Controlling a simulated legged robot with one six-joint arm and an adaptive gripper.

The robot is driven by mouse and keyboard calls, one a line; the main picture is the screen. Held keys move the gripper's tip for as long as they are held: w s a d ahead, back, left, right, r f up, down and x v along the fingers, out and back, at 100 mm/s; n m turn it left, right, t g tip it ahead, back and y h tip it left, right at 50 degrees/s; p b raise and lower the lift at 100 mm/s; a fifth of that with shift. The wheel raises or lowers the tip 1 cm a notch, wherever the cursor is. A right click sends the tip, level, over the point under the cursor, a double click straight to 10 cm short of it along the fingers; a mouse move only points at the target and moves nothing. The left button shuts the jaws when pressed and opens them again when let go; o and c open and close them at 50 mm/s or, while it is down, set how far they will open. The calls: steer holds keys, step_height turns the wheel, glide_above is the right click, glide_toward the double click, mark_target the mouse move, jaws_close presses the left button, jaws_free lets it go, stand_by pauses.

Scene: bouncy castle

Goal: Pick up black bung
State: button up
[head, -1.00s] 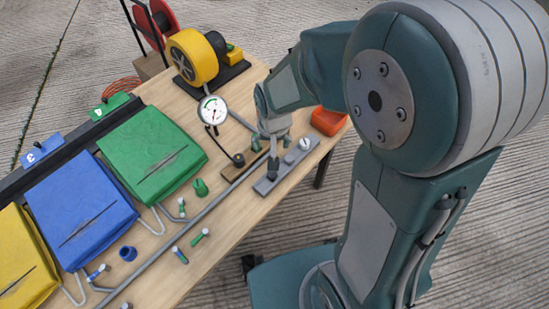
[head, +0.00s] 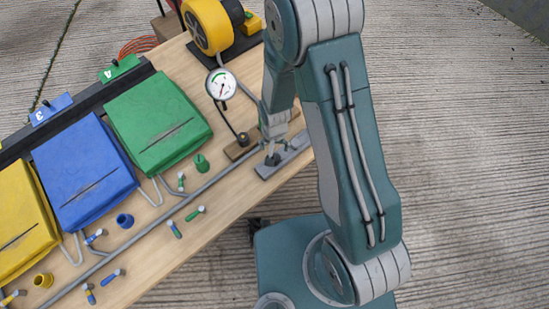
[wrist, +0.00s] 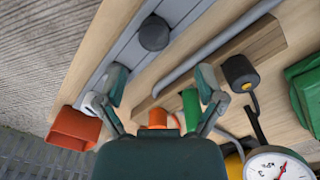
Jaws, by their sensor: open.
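The black bung (wrist: 154,33) is a dark round piece on the grey strip (wrist: 125,62), near the top of the wrist view. In the head view the dark bung (head: 272,159) shows on the grey strip (head: 263,171) just below my gripper (head: 273,132). In the wrist view my gripper (wrist: 161,88) is open, with its two fingers spread wide. The bung lies ahead of the fingertips and apart from them in that picture. Nothing is held. The height of the fingertips above the bung is hard to tell.
A black plug (wrist: 240,72) on a wooden block and a pressure gauge (head: 221,84) stand close by. An orange box (wrist: 74,129) is at the left in the wrist view. Green (head: 158,122) and blue (head: 84,172) cushions and several small fittings lie on the table (head: 226,195).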

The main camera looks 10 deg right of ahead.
mark_target(276, 160)
steer(key=shift+s+d+f, duration=0.1)
steer(key=shift+d+f, duration=0.15)
steer(key=shift+f, duration=0.05)
steer(key=f, duration=0.4)
steer(key=shift+s+f, duration=0.15)
steer(key=shift+s, duration=0.25)
steer(key=shift+a+f, duration=0.25)
steer(key=shift+a, duration=0.05)
steer(key=shift+d, duration=0.2)
steer(key=shift+c, duration=1)
steer(key=shift+d, duration=0.1)
steer(key=c, duration=0.8)
